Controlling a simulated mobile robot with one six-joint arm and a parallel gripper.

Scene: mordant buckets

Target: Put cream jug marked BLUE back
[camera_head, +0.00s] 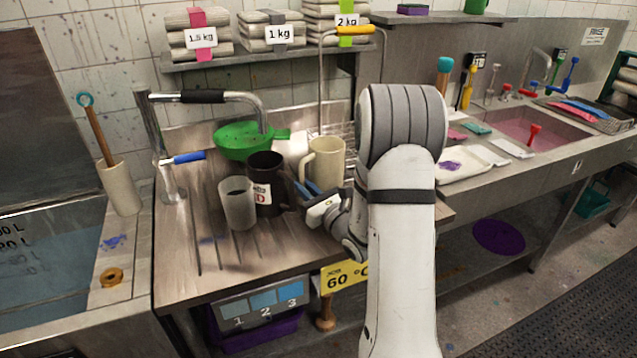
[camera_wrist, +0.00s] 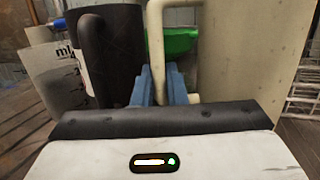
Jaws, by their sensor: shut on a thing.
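A cream jug (camera_head: 326,162) is at the back right of the draining board, upright, its handle toward the left. It fills the right of the wrist view (camera_wrist: 250,50). My gripper (camera_head: 306,190) reaches in from the right, and its blue fingers (camera_wrist: 165,85) are shut on the jug's handle. I see no BLUE marking on the jug's visible side. Whether its base touches the board is hidden.
A dark jug (camera_head: 266,175) with a label ending in D stands close left, beside a grey beaker (camera_head: 238,205). A panel numbered 1 2 3 (camera_head: 262,305) hangs in front. The board's front left is clear.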

